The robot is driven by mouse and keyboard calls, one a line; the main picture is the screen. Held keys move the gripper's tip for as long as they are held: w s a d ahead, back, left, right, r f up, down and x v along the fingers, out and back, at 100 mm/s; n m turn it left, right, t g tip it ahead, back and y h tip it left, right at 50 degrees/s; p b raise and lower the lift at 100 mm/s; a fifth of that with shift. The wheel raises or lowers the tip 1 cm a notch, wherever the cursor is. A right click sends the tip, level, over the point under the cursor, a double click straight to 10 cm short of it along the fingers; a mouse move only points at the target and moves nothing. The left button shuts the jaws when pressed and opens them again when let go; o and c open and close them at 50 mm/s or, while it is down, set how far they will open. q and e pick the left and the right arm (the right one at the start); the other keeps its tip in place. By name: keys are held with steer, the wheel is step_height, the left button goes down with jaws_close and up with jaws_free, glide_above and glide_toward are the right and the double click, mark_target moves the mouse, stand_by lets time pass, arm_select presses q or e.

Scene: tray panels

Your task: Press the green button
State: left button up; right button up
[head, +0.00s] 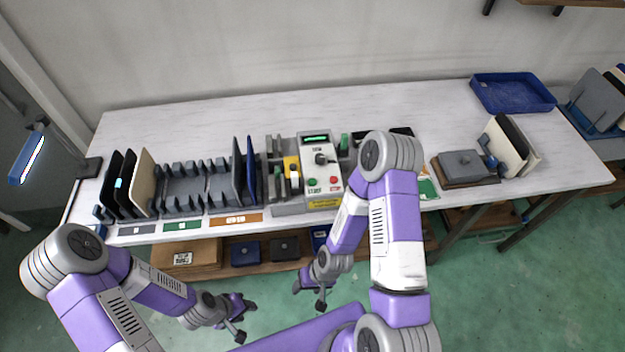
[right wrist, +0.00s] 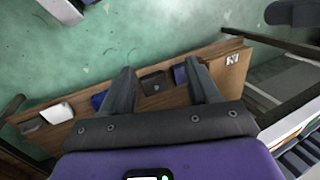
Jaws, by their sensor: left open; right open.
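The green button (head: 312,182) is on the sloped front of a white control box (head: 318,160) in the middle of the bench in the head view. A red button (head: 334,180) sits to its right, and a black knob and a small green display are above. My left gripper (head: 246,321) is open and empty, low in front of the bench, left of and well apart from the box. My right gripper (head: 309,297) is open and empty in front of the bench, below the box in the picture. Its open fingers show in the right wrist view (right wrist: 160,66), where the button is not in view.
My right arm covers the bench just right of the box. A blue tray (head: 512,92) is at the back right. A lower shelf (right wrist: 60,108) holds several items.

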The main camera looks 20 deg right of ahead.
jaws_close()
stand_by(1.5)
